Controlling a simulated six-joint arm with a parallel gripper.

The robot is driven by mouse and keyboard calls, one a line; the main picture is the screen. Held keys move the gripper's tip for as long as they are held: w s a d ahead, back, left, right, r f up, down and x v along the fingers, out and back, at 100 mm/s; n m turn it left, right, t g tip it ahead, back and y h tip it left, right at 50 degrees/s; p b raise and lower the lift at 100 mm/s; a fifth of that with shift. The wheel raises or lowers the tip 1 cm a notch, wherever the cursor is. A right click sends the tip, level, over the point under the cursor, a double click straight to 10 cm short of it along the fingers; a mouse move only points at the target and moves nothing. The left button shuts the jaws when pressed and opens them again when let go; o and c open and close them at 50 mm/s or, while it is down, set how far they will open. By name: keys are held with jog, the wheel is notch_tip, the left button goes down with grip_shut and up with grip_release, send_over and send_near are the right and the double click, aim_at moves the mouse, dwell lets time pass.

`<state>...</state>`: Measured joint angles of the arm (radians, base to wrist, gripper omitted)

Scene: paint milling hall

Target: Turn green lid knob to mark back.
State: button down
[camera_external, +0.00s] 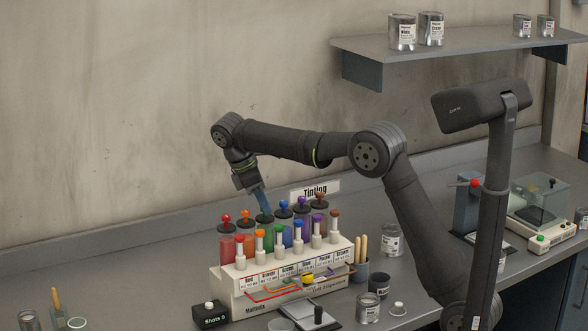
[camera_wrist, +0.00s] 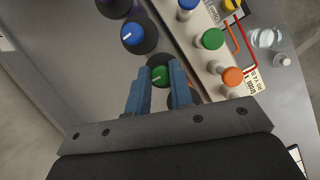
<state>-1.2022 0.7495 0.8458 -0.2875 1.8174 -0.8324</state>
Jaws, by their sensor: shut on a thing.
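The green lid knob (camera_wrist: 160,75) sits on a dark round lid in the wrist view, with a small white line on its top. My gripper (camera_wrist: 160,92) has its two blue fingers on either side of the knob, shut on it. In the external view my gripper (camera_external: 264,207) reaches down onto the dark lid (camera_external: 264,218) of the green canister, in the back row of the dispenser (camera_external: 235,283). The fingers hide the knob there. I cannot make out the marks around the lid.
A blue lid knob (camera_wrist: 132,34) stands close to the gripper in the wrist view. Red (camera_external: 227,218) and orange (camera_external: 243,214) lid knobs stand to the left. A front row of coloured plungers, including a green one (camera_external: 280,231), is close by. The wall is behind.

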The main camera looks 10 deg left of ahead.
jog(key=shift+n, duration=0.5)
jog(key=c, duration=1.3)
grip_release()
jog(key=shift+v, duration=3.8)
jog(key=shift+s+f, duration=0.1)
jog(key=shift+s, duration=0.05)
jog(key=shift+x, duration=3.7)
